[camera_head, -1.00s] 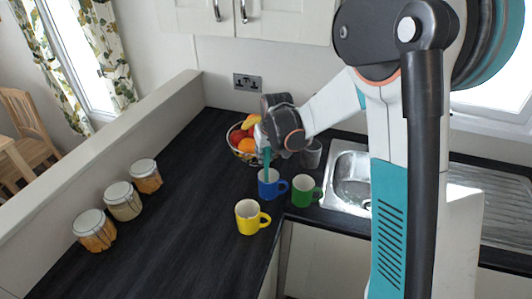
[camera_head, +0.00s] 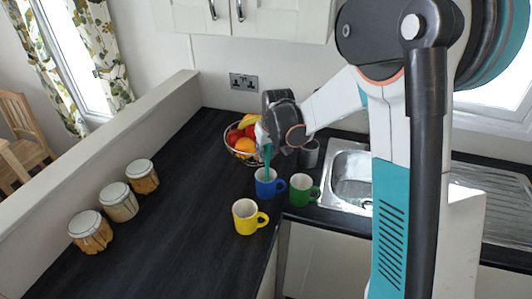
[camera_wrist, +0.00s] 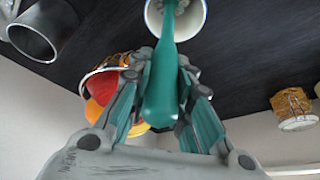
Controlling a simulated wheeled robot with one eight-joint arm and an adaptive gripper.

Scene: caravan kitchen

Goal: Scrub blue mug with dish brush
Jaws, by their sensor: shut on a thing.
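The blue mug (camera_head: 265,187) stands upright on the dark counter, between the yellow mug (camera_head: 245,221) and the green mug (camera_head: 302,193). My gripper (camera_head: 264,142) is above the blue mug and shut on the teal dish brush (camera_head: 267,158). The brush points down, and its lower end reaches into the mug's mouth. In the wrist view the teal handle (camera_wrist: 163,85) lies between my fingers and runs to the blue mug's white inside (camera_wrist: 190,28). The brush head is hidden inside the mug, so I cannot tell whether it touches the wall or bottom.
A fruit bowl (camera_head: 231,148) stands behind the blue mug and a grey metal cup (camera_head: 309,153) behind the green mug. The sink (camera_head: 349,188) is at the right. Several lidded jars (camera_head: 120,202) line the left wall. The counter between jars and mugs is clear.

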